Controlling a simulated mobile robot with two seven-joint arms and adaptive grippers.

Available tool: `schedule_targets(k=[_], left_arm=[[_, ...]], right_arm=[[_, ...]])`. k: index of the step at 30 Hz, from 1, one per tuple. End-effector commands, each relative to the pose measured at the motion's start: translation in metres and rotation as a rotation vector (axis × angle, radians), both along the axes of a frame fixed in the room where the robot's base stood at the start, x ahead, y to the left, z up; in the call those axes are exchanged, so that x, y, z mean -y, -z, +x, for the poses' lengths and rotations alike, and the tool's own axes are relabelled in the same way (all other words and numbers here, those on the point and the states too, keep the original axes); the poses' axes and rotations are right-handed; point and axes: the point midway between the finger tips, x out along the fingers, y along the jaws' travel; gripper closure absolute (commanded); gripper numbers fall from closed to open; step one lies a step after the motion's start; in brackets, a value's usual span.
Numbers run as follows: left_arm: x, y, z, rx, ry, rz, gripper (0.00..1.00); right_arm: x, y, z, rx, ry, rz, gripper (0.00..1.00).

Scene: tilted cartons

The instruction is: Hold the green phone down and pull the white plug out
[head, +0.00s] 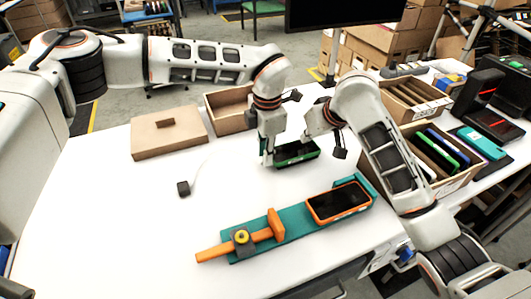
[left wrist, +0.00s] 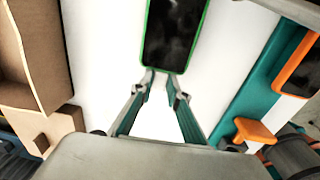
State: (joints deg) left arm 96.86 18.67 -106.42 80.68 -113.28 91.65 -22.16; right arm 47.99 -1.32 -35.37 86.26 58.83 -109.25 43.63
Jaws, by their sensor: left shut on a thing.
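The green phone (head: 297,155), a dark screen in a green frame, lies on the white table. It also shows at the top of the left wrist view (left wrist: 174,35). My left gripper (head: 268,159) is at the phone's near left end. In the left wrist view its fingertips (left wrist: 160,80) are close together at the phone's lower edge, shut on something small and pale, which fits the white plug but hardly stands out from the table. My right gripper (head: 307,139) is at the phone's far right side; its fingertips are too small to judge.
A dark cube (head: 183,188) with a thin white cable lies left. An orange phone (head: 338,201) sits on a teal fixture (head: 289,228) in front. A cardboard box (head: 168,137) and an open bin (head: 228,119) stand behind. Bins with several phones stand right. The front left table is clear.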

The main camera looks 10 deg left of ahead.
Motion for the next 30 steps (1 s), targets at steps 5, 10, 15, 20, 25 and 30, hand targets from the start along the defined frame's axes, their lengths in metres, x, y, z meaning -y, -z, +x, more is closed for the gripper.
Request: schedule_targets(k=[5, 10, 15, 20, 25, 30], left_arm=[[0.0, 0.0, 0.0, 0.001, 0.0, -0.001, 1.0], [0.0, 0.0, 0.0, 0.001, 0.0, -0.001, 1.0], [0.0, 0.0, 0.0, 0.001, 0.0, -0.001, 1.0], [0.0, 0.0, 0.0, 0.001, 0.0, -0.001, 1.0], [0.0, 0.0, 0.0, 0.001, 0.0, -0.001, 1.0], [0.0, 0.0, 0.0, 0.001, 0.0, -0.001, 1.0]], right_arm=[[0.0, 0.001, 0.0, 0.0, 0.0, 0.0, 1.0], [0.0, 0.005, 0.0, -0.001, 0.0, -0.001, 1.0], [0.0, 0.009, 0.0, 0.0, 0.0, 0.0, 1.0], [0.0, 0.013, 0.0, 0.0, 0.0, 0.0, 1.0], [0.0, 0.017, 0.0, -0.001, 0.0, -0.001, 1.0], [0.0, 0.019, 0.0, -0.002, 0.001, -0.001, 1.0]])
